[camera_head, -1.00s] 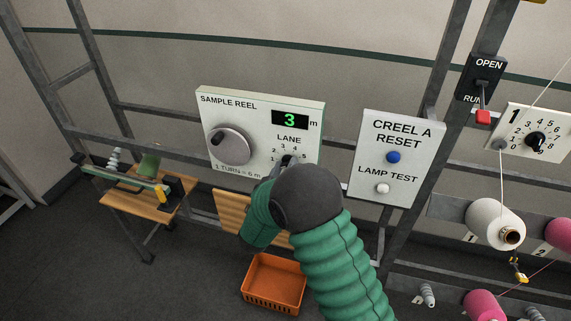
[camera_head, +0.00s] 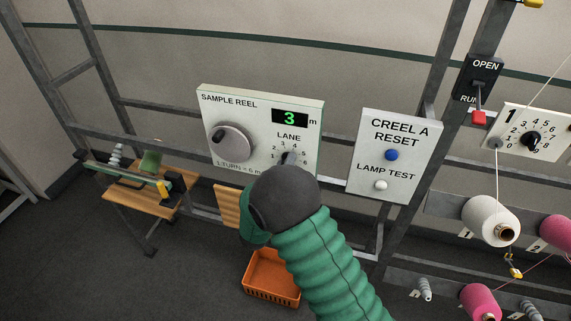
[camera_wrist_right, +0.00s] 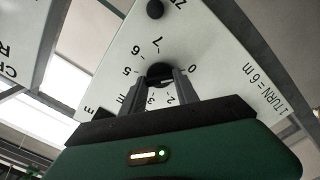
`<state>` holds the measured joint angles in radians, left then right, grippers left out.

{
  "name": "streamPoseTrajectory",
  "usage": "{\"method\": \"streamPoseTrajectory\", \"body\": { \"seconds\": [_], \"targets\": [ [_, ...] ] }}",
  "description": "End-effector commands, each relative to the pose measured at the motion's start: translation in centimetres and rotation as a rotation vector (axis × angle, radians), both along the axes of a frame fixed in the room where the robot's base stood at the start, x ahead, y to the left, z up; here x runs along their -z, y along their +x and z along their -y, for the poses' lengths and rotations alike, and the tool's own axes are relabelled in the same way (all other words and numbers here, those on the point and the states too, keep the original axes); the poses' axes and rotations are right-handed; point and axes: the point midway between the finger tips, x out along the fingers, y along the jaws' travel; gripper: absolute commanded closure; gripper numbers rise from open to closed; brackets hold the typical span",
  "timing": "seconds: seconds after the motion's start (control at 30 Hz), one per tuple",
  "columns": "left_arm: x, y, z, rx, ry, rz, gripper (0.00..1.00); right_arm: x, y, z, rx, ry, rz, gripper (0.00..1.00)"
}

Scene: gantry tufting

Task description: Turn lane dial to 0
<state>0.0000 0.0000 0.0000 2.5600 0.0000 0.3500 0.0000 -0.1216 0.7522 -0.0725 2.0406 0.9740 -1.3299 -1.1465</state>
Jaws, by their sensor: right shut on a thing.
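The lane dial (camera_wrist_right: 160,71) is a small dark knob on the white sample reel panel (camera_head: 309,123). In the right wrist view the panel appears upside down, with digits ringing the dial. My right gripper (camera_wrist_right: 163,82) is shut on the dial, one grey finger on either side. The 0 is right of the dial there, 5 and 6 are left, and 2 and 3 show between the fingers. In the head view my forearm hides most of the gripper and the dial's lower part. My left gripper is out of view.
The panel's large grey reel knob (camera_head: 232,144) is left of the dial, and its display (camera_head: 290,118) reads 3 m. Right stands the creel panel (camera_head: 398,150) with blue and white buttons. An orange crate (camera_head: 272,281) is on the floor, and a small wooden table (camera_head: 150,199) stands left.

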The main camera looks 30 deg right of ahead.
Motion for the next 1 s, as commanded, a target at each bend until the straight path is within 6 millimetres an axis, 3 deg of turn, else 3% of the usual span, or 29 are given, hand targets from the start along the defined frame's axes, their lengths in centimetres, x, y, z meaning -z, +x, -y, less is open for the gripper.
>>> {"method": "streamPoseTrajectory", "body": {
  "seconds": [0.1,0.13,0.3,0.67,0.77,1.0],
  "targets": [
    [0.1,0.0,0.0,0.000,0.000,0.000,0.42,0.6,0.0,-0.4,-0.007,0.007,-0.014,1.00],
    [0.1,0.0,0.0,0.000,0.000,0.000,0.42,0.6,0.0,-0.4,-0.008,0.008,-0.013,0.61],
    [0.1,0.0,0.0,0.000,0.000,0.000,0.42,0.4,0.0,-0.3,-0.005,0.006,-0.009,0.42],
    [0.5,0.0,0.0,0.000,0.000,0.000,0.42,0.3,-0.4,-0.6,-0.004,0.005,-0.003,0.42],
    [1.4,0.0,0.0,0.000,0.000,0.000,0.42,0.6,-1.5,-2.0,-0.007,0.004,-0.002,0.42],
    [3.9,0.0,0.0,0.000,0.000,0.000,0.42,0.7,-5.9,-7.5,-0.010,0.005,-0.004,0.42]
  ]
}}
